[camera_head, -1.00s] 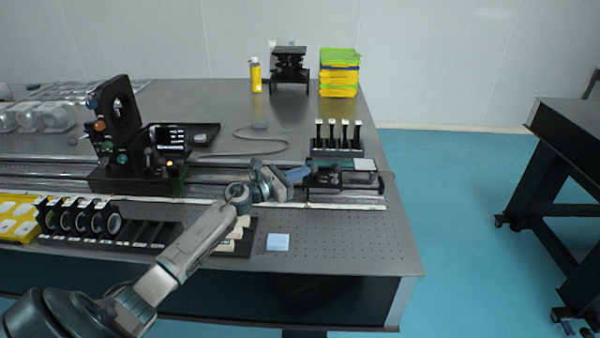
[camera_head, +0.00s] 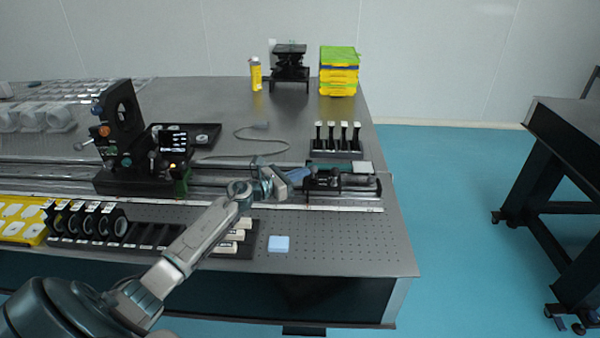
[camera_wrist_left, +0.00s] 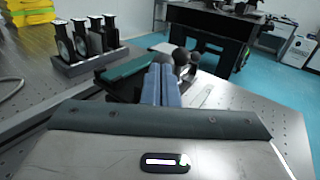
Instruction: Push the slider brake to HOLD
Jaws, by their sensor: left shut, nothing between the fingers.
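The slider (camera_head: 342,183) is a dark carriage with a pale plate on top, at the right end of the long rail. My left gripper (camera_head: 304,173) is at its left end, with blue fingers shut and empty. In the left wrist view the shut fingers (camera_wrist_left: 161,86) point at the slider's dark round knobs (camera_wrist_left: 181,57), and a green-topped part (camera_wrist_left: 127,72) lies to their left. I cannot tell whether the fingertips touch the slider. The brake's lever and any HOLD marking are too small or hidden to make out. My right gripper is not in view.
A block of upright posts (camera_head: 337,138) stands behind the slider. A black instrument (camera_head: 130,150) sits on the rail at the left. Lens holders (camera_head: 85,222) and a pale blue block (camera_head: 279,243) are near the front. The perforated tabletop (camera_head: 345,238) at front right is clear.

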